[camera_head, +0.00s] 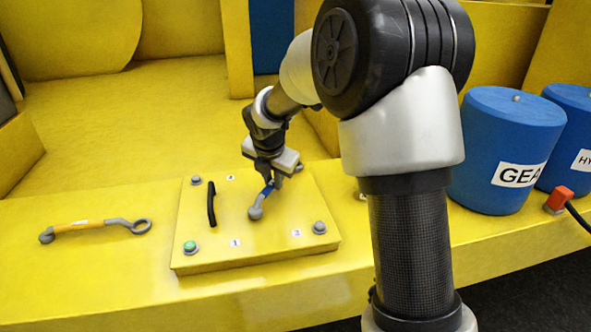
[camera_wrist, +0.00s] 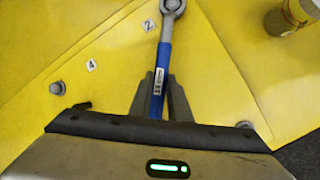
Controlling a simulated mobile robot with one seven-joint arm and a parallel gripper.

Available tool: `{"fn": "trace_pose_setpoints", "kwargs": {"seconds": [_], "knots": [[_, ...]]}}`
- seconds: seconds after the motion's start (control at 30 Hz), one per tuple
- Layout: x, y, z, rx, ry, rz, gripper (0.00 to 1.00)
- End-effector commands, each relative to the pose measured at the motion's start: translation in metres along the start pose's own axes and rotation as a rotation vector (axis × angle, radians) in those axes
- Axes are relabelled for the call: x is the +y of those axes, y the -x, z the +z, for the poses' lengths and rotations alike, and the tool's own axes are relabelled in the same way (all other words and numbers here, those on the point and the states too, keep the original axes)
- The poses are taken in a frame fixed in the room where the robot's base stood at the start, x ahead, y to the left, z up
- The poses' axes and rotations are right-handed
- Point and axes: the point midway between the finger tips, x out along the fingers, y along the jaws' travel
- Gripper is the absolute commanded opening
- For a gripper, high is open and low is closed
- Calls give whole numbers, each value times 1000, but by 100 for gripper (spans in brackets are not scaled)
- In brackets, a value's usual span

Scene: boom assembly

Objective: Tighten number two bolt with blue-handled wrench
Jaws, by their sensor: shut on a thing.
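My gripper (camera_head: 273,180) is shut on the blue handle of the wrench (camera_head: 266,191), above the right part of the raised yellow panel (camera_head: 270,238). In the wrist view the blue handle (camera_wrist: 158,85) runs up between the fingers (camera_wrist: 160,100), and the grey ring head is cut by the top edge. The wrench head is over the panel, apart from the visible bolts. Grey bolts stand at the upper left (camera_head: 196,180) and lower right (camera_head: 319,227) corners. The lower left bolt (camera_head: 190,246) has a green top. The small number labels are hard to read in the head view.
A black handle (camera_head: 212,204) stands on the panel's left part. A yellow-handled wrench (camera_head: 90,227) lies to the left on the yellow surface. Blue drums (camera_head: 504,150) and a red block (camera_head: 559,199) with a black cable are at the right. Yellow walls rise behind.

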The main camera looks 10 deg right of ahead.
Motion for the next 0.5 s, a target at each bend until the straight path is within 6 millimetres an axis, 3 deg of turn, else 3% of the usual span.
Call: {"fn": "trace_pose_setpoints", "kwargs": {"seconds": [0.5], "knots": [[8, -1, 0, -13, -48, -18, 0]]}}
